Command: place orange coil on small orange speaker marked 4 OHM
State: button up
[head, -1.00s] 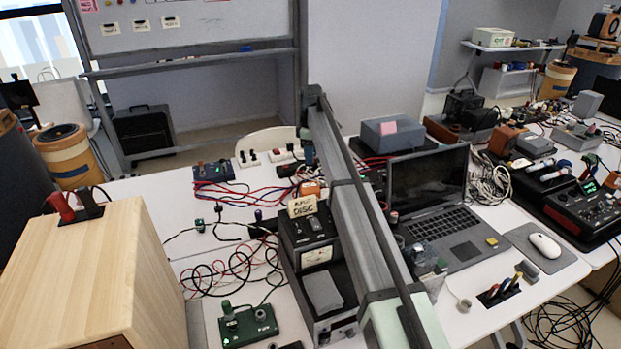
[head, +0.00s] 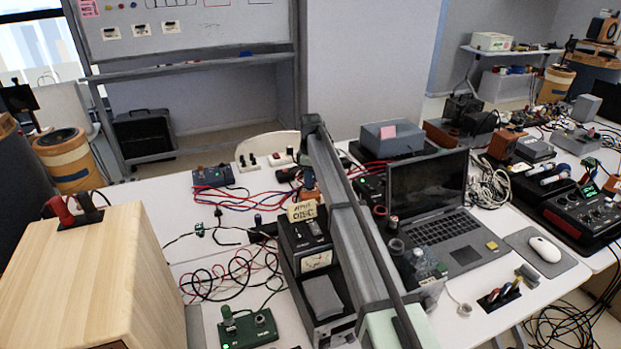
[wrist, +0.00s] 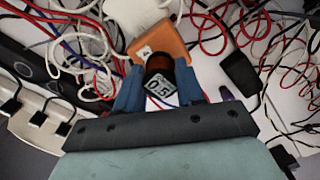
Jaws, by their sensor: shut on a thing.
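My gripper (wrist: 160,88) shows its blue fingers in the wrist view, shut on a short dark coil (wrist: 158,66) with an orange-brown tint and a grey label reading about "0.5". An orange block (wrist: 166,38) with a small white label lies just beyond the coil. I cannot read "4 OHM" on it, and I cannot tell whether the coil touches it. In the head view my gripper (head: 308,172) is at the far end of the arm, behind the "AMP DISC" sign. Orange shows there below it, mostly hidden.
Red, blue and white cables (wrist: 85,45) surround the spot, with a white power strip (wrist: 38,118) at left. In the head view the meter box (head: 318,262) stands in front, the laptop (head: 440,220) at right and a wooden cabinet (head: 95,275) at left.

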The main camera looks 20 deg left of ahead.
jog(key=shift+f, duration=0.15)
jog(key=o, duration=1.1)
jog(key=shift+c, duration=0.2)
notch_tip(320, 180, up, 12)
jog(key=shift+r, duration=0.2)
